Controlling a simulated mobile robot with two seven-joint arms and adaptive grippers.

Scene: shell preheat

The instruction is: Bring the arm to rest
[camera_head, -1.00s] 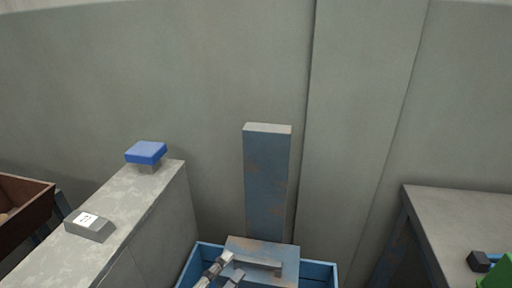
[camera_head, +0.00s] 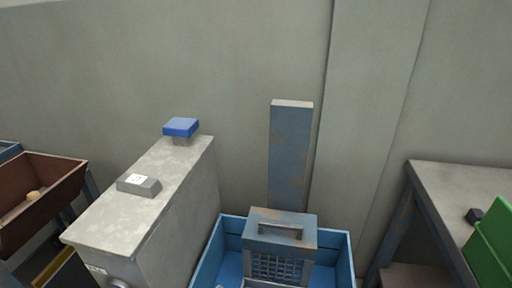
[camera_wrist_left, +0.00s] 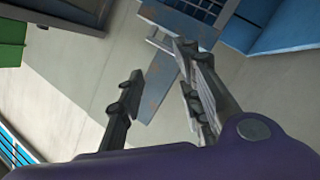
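My left gripper (camera_wrist_left: 160,105) shows in the left wrist view with its two fingers spread apart and nothing between them. Behind the fingers are a rusty blue-grey post and a handled top piece (camera_wrist_left: 172,28). Neither gripper shows in the head view now. There, the blue-grey handled piece (camera_head: 282,216) with a mesh front sits in a blue bin (camera_head: 343,262) in front of the upright post (camera_head: 290,150). My right gripper is out of view.
A grey concrete block (camera_head: 150,205) carries a blue cap (camera_head: 181,127) and a small grey box (camera_head: 139,185). A brown bin (camera_head: 60,190) stands at the left. A grey table (camera_head: 450,185) with a green bin (camera_head: 492,240) stands at the right.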

